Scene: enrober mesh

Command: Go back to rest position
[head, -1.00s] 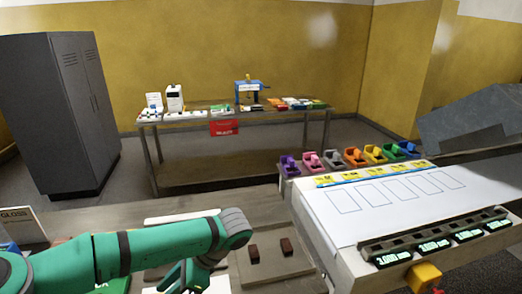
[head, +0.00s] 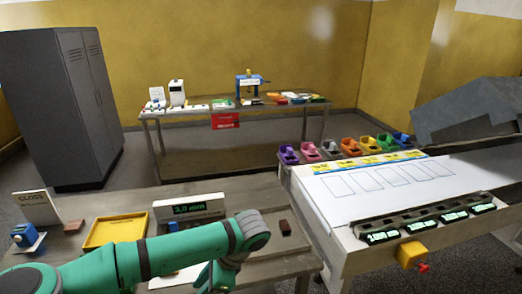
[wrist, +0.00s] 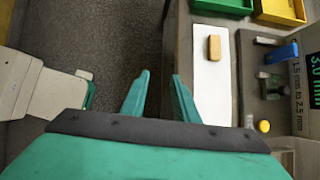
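My green gripper (wrist: 158,92) shows in the wrist view with its two fingers spread apart and nothing between them. It hangs over the dark floor (wrist: 115,40), left of the bench edge. In the head view my green arm (head: 150,257) reaches across the lower left, over the front of the near bench. The fingers there are mostly hidden below the wrist, at the bottom edge.
The near bench holds a yellow tray (head: 118,230), a 3.0 mm display (head: 190,211), a GLOSS card (head: 37,207) and a brown block (head: 285,228). In the wrist view a tan block (wrist: 214,48) lies on a white strip (wrist: 211,85). A white-topped conveyor (head: 350,205) stands right.

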